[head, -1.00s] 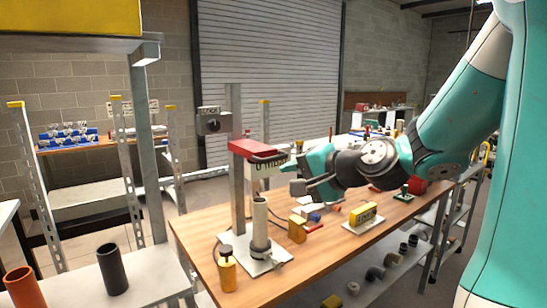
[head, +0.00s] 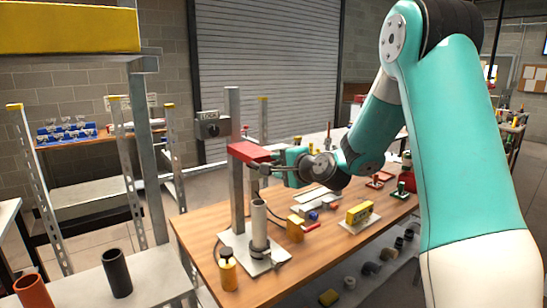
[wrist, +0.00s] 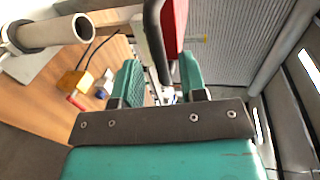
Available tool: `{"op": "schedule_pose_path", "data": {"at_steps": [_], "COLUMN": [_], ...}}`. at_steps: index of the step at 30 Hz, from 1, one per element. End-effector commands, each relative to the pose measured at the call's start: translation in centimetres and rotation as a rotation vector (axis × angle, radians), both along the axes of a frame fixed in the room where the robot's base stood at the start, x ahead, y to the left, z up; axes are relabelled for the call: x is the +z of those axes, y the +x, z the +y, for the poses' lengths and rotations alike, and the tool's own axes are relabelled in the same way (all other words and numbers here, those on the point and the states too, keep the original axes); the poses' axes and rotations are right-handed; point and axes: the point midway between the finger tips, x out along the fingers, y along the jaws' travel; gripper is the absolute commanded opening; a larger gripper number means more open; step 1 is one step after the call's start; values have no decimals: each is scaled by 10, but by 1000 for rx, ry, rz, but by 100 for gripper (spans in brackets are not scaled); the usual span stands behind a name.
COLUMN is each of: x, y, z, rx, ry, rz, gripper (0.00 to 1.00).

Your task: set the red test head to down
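The red test head (head: 250,152) sits on a grey upright post (head: 236,190), roughly level and raised clear above the open top of a grey pipe (head: 258,222). In the wrist view the red test head (wrist: 174,28) is at the top centre, with a dark handle bar (wrist: 154,28) beside it. My gripper (head: 262,168) is at the right end of the head. In the wrist view my gripper (wrist: 162,82) has its two green fingers apart, with the handle's lower end in or over the gap. I cannot tell whether they touch it.
The pipe stands on a metal plate on the wooden bench (head: 204,224). A brass-coloured cylinder (head: 228,272), a yellow block (head: 295,228) and a yellow meter (head: 359,213) stand nearby. The bench's front strip is mostly clear.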

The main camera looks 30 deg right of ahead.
Motion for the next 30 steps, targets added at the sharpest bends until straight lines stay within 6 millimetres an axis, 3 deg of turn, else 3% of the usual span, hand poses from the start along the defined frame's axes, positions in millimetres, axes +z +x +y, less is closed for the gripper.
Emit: {"op": "schedule_pose_path", "data": {"at_steps": [6,17,22,30], "x": [-4,-7,-7,-10], "y": [25,30,29,29], "z": [1,1,1,1], "rx": [1,0,0,0], "ry": [0,-1,-1,0], "rz": [0,0,0,0], "gripper": [39,39,0,0]}}
